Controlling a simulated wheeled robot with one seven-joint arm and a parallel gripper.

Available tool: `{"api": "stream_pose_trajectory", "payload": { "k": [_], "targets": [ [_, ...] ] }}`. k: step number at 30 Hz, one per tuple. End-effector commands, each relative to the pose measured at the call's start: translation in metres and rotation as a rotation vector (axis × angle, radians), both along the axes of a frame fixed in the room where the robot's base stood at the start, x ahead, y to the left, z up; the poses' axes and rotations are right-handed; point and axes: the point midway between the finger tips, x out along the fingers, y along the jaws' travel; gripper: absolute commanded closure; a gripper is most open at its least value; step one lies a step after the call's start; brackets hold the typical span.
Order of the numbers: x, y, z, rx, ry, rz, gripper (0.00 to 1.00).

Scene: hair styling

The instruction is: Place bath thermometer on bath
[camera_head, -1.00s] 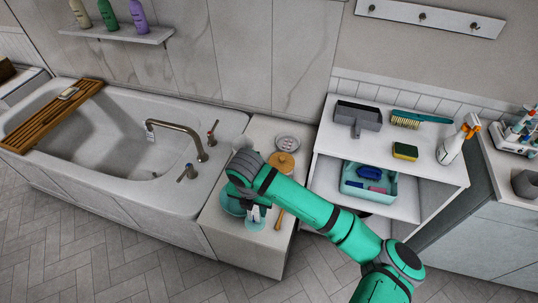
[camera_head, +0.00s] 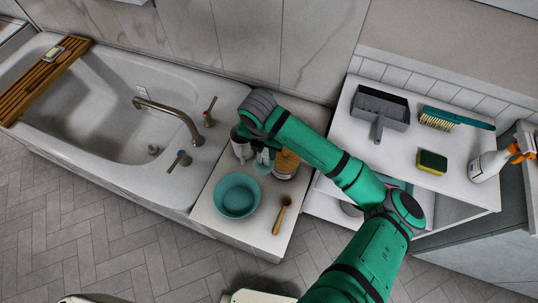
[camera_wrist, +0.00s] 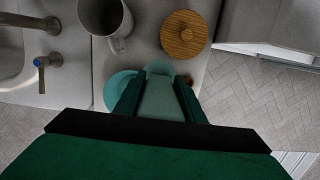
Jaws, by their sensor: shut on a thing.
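My gripper (camera_head: 262,158) is shut on a pale teal, paddle-shaped thing with a rounded end, which I take to be the bath thermometer (camera_wrist: 160,95). In the wrist view it lies between the two fingers (camera_wrist: 158,98). In the head view the arm partly hides it. The gripper is over the white counter beside the bath, between a mug and a wooden-lidded jar. The white bath (camera_head: 232,95) is left of the gripper, and its near corner shows in the wrist view (camera_wrist: 12,65).
The mug (camera_head: 240,146), jar (camera_head: 287,162), teal bowl (camera_head: 237,195) and wooden brush or spoon (camera_head: 283,214) crowd the counter. The tap (camera_head: 170,115) and its two handles stand on the bath's right end. A wooden rack (camera_head: 45,75) spans its left end. The middle rim is clear.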

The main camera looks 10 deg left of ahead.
Motion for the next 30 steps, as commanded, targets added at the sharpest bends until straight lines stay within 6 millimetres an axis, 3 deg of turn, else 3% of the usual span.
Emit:
{"api": "stream_pose_trajectory", "payload": {
  "k": [15,26,30],
  "targets": [
    [-0.001,0.0,-0.11,0.001,0.003,-0.002,1.0],
    [-0.001,0.0,-0.138,0.001,0.003,-0.001,1.0],
    [-0.001,0.0,-0.158,0.001,0.003,-0.002,1.0]
  ]
}}
